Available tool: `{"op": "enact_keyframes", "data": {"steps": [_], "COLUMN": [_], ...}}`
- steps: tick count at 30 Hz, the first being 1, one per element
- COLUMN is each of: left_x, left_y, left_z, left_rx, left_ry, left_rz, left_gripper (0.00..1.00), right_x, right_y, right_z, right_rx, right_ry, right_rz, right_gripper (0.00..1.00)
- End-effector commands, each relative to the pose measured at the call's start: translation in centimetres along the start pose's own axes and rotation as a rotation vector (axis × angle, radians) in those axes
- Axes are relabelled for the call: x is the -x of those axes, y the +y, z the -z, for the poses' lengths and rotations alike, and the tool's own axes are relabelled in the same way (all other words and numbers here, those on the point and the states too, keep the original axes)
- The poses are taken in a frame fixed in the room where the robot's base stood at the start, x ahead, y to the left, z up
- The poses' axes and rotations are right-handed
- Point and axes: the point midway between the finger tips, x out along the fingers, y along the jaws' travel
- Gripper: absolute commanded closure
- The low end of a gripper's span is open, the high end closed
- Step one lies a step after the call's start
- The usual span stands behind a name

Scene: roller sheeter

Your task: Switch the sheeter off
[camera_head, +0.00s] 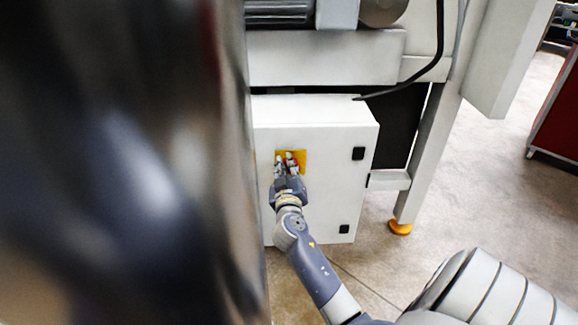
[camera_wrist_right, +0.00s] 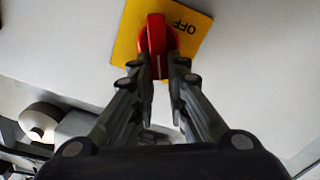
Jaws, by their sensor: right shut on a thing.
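The sheeter's white switch cabinet (camera_head: 325,205) stands under the machine frame. A yellow plate (camera_head: 302,155) on its front carries the red rotary switch (camera_head: 291,156). In the right wrist view the red switch (camera_wrist_right: 156,36) sits on the yellow plate (camera_wrist_right: 205,28), which reads "OFF" beside it, turned nearly upside down in the picture. My right gripper (camera_head: 285,169) reaches the switch from the front. Its fingers (camera_wrist_right: 160,66) are shut on the switch's handle, one on each side. The fingertips partly hide the handle's lower part. My left gripper is not in view.
A large blurred dark surface (camera_head: 110,160) fills the left of the head view. A black cable (camera_head: 420,72) hangs over the cabinet's upper right. A frame leg with an orange foot (camera_head: 400,227) stands right of the cabinet. The floor (camera_head: 480,190) farther right is clear, up to a red unit (camera_head: 560,115).

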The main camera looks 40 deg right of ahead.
Motion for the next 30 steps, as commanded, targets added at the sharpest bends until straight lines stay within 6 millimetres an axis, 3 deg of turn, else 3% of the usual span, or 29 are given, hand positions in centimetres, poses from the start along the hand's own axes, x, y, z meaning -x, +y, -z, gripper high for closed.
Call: {"op": "enact_keyframes", "data": {"steps": [24,30], "left_x": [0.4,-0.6], "left_y": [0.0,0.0], "left_z": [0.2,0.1], "left_rx": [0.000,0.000], "left_ry": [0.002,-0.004], "left_rz": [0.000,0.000], "left_gripper": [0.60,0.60], "right_x": [0.0,0.0], "right_y": [-2.0,-2.3], "right_z": [-0.8,-1.2], "right_rx": [0.774,0.930], "right_ry": [-0.001,-0.001], "right_rz": [0.002,0.002], "right_gripper": [1.00,1.00]}}
